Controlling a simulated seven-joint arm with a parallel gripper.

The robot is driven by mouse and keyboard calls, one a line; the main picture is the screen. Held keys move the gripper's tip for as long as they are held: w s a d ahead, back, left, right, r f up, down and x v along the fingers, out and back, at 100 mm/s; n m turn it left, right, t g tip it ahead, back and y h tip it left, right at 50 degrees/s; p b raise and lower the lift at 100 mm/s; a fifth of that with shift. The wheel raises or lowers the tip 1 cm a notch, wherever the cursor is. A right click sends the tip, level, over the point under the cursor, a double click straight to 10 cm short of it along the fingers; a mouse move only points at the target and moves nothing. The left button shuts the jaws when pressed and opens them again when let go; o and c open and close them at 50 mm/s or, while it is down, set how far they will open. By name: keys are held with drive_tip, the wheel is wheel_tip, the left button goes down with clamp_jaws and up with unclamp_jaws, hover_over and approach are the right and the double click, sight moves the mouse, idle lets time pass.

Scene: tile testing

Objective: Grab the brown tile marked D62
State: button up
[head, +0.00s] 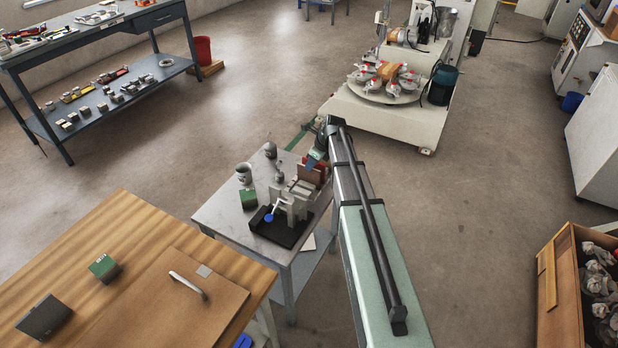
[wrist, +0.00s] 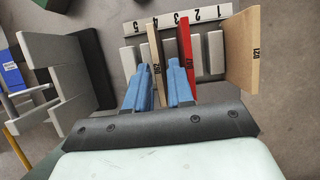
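In the wrist view, a thin light-brown tile (wrist: 154,45) stands on edge in a rack. Its small dark label looks like D62, but it is too blurred to read surely. The blue fingers of my gripper (wrist: 158,70) are open, one on each side of this tile, with a gap showing to the right finger. A red tile (wrist: 187,40) stands just right of the right finger. A larger brown tile (wrist: 243,50) with another label stands farther right. In the head view, my gripper (head: 312,160) is small and partly hidden at the rack.
A white strip numbered 1 to 5 (wrist: 207,15) runs behind the slots. Grey blocks (wrist: 60,65) stand left of my gripper. The rack stands on a small grey table (head: 222,212) with cups and a green block (head: 249,199). A wooden bench (head: 120,225) is nearby.

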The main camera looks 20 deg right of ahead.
sight(307, 172)
drive_tip(key=shift+x, duration=2.65)
drive_tip(key=shift+s+f, duration=0.15)
drive_tip(key=shift+f, duration=0.15)
drive_tip(key=shift+a, duration=0.1)
drive_tip(key=shift+c, duration=0.3)
clamp_jaws()
